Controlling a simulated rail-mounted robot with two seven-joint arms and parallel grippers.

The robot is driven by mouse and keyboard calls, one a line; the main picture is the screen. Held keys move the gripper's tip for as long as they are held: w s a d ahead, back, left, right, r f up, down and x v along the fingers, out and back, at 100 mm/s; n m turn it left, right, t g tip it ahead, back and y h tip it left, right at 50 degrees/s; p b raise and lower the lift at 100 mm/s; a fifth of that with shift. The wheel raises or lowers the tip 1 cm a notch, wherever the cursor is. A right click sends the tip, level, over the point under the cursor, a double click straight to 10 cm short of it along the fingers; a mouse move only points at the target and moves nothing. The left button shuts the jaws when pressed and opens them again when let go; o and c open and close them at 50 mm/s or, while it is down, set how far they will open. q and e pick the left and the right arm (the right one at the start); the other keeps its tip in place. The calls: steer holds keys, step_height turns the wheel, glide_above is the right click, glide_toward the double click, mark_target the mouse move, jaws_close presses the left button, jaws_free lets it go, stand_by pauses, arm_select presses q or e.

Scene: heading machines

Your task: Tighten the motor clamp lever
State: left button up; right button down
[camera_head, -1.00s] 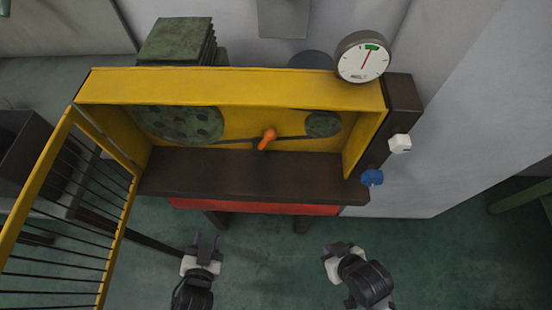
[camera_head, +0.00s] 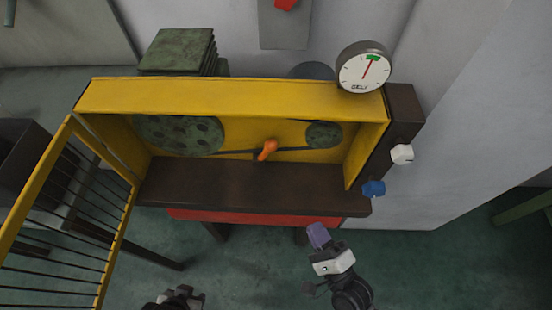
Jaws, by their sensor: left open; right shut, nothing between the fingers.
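The orange clamp lever (camera_head: 267,149) stands inside the open yellow machine housing (camera_head: 230,97), between a large green pulley (camera_head: 180,135) and a small green pulley (camera_head: 323,135). It tilts with its upper end to the right. My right gripper (camera_head: 318,233) is shut and empty, in front of the housing's dark lower ledge, below and to the right of the lever. My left gripper (camera_head: 183,293) is at the bottom edge, low and well away from the lever; its fingers show only partly. Neither gripper touches the lever.
A barred yellow guard door (camera_head: 118,235) hangs open on the left. A round gauge (camera_head: 363,67) sits on the top right corner. A white knob (camera_head: 402,154) and a blue knob (camera_head: 373,188) stick out on the right side.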

mark_target(265, 154)
arm_select(q)
step_height(265, 154, down, 4)
steer(key=b, duration=0.4)
steer(key=shift+f, duration=0.2)
arm_select(e)
steer(key=x, duration=2)
steer(key=shift+s+r, duration=0.1)
